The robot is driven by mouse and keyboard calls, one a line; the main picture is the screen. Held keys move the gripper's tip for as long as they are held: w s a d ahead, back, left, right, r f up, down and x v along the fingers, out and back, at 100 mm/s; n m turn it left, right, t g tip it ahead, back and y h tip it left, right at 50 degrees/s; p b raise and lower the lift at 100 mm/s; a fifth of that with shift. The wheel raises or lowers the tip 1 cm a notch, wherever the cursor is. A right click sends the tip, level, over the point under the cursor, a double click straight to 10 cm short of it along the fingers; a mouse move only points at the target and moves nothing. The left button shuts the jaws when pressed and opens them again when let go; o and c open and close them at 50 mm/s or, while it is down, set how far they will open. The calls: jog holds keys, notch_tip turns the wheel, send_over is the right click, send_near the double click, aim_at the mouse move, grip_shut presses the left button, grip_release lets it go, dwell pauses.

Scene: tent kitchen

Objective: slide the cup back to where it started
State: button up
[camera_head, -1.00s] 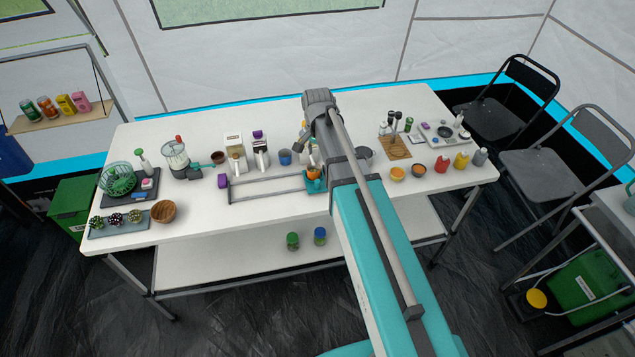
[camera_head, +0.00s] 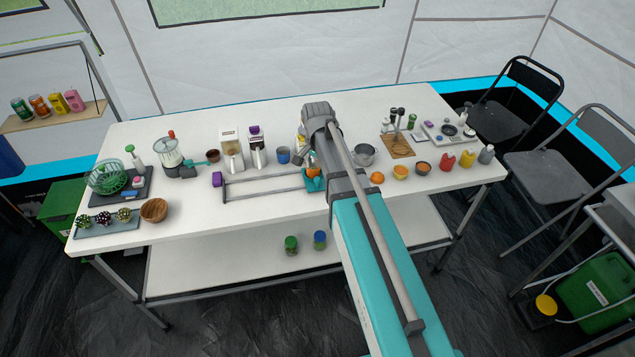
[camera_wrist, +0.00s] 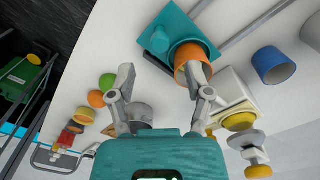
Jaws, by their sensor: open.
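An orange cup (camera_wrist: 190,57) stands at a teal block (camera_wrist: 165,28), at the right end of a pair of grey rails (camera_head: 262,189). In the head view the teal block (camera_head: 315,184) shows beside my arm, which partly hides the cup. My gripper (camera_wrist: 159,76) is open. In the wrist view its right finger overlaps the orange cup's near rim, and its left finger is apart from it. I cannot tell whether the right finger touches the cup.
A blue cup (camera_head: 283,155) and two dispensers (camera_head: 231,149) stand behind the rails. Right of my arm are a metal bowl (camera_head: 364,154), an orange fruit (camera_head: 377,177) and small bowls (camera_head: 400,172). A wooden bowl (camera_head: 154,210) stands at left. Table space in front of the rails is clear.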

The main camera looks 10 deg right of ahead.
aim_at(317, 178)
jog(key=shift+f+b, duration=2.25)
jog(key=shift+f, duration=0.3)
grip_shut()
